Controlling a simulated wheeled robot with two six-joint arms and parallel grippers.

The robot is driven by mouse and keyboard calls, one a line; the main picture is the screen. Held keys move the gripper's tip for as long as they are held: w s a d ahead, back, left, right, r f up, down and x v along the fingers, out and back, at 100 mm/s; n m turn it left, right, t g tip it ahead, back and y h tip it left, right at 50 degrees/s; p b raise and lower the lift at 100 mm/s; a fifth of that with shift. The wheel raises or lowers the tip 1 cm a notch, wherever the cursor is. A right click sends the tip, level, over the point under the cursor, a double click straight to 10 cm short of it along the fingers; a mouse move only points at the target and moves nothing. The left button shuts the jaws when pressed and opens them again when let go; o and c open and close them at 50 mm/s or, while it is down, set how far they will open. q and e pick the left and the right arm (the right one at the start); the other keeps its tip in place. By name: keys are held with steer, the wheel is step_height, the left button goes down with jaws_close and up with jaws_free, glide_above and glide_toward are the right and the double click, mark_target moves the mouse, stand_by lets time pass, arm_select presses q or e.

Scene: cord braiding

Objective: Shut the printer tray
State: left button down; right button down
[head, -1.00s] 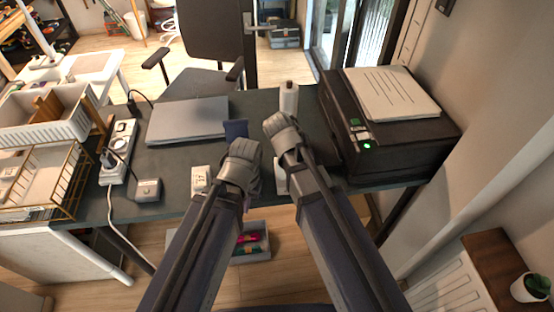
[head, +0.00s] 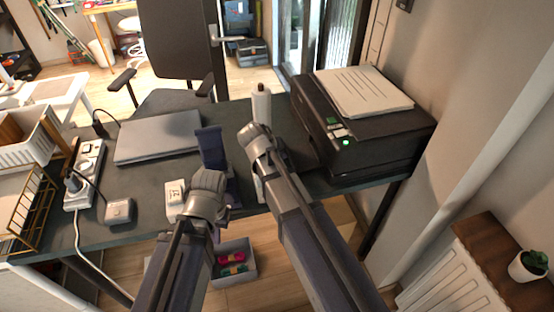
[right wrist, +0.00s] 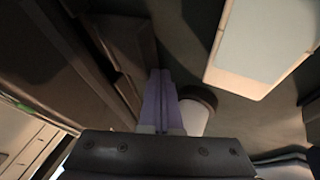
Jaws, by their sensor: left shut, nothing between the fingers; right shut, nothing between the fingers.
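The black printer (head: 385,145) stands at the right end of the desk, with a green light on its front panel. Its tray is hard to make out; a dark ledge (right wrist: 125,45) along the printer's side in the right wrist view may be it. My right gripper (head: 257,142) is over the desk, left of the printer and in front of a white bottle (head: 261,106). Its purple fingers (right wrist: 160,73) are shut and empty, close beside that ledge; contact cannot be told. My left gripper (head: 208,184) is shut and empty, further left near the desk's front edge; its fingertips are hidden.
Paper (head: 362,92) lies on the printer. A blue stand (head: 212,147) and a white box (head: 175,196) are near my left gripper. A closed laptop (head: 160,137) and a power strip (head: 83,175) lie further left. A wall stands right of the desk.

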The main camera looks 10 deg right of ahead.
mark_target(315, 152)
steer(key=shift+b+x, duration=0.35)
steer(key=shift+x, duration=0.5)
steer(key=d, duration=0.9)
steer(key=shift+w+d, duration=0.15)
steer(key=shift+d, duration=0.1)
steer(key=shift+d+r, duration=0.1)
steer(key=shift+d, duration=0.4)
steer(key=shift+r, duration=0.1)
